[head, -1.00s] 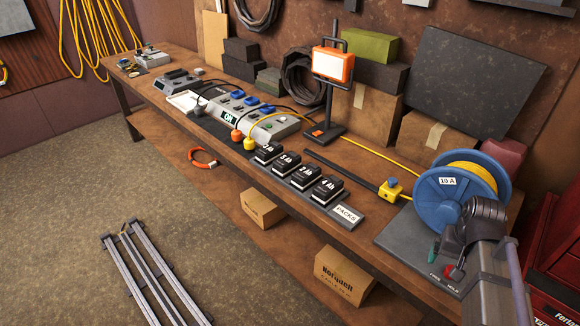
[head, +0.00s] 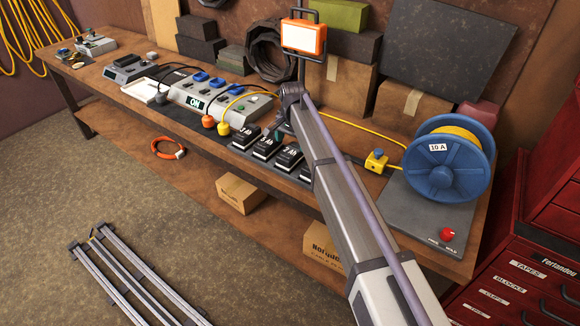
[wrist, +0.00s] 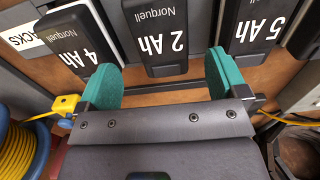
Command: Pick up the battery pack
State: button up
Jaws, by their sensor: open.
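Several black battery packs with white labels stand in a row on the bench. In the wrist view the 2 Ah pack (wrist: 157,30) is ahead, between the lines of my two fingers. The 4 Ah pack (wrist: 82,38) is to its left and the 5 Ah pack (wrist: 250,28) to its right. My arm hides part of the row's right end.
A blue cable reel (head: 447,165) stands right of the packs, with a yellow connector (head: 376,160) beside it. An orange work lamp (head: 303,36) stands behind. Grey charger units (head: 205,98) with cables lie left. A red cabinet (head: 520,262) stands at the right.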

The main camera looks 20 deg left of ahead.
aim_at(291, 151)
jog(key=shift+f, duration=0.15)
jog(key=f+b, duration=0.5)
jog(key=shift+a+f, duration=0.2)
jog(key=shift+f, duration=0.05)
jog(key=shift+s+r, duration=0.1)
jog(key=shift+r, duration=0.15)
jog(key=c, duration=1.3)
notch_tip(291, 151, up, 10)
jog(key=p, duration=1)
jog(key=shift+r+p, duration=0.15)
jog(key=shift+p, duration=0.15)
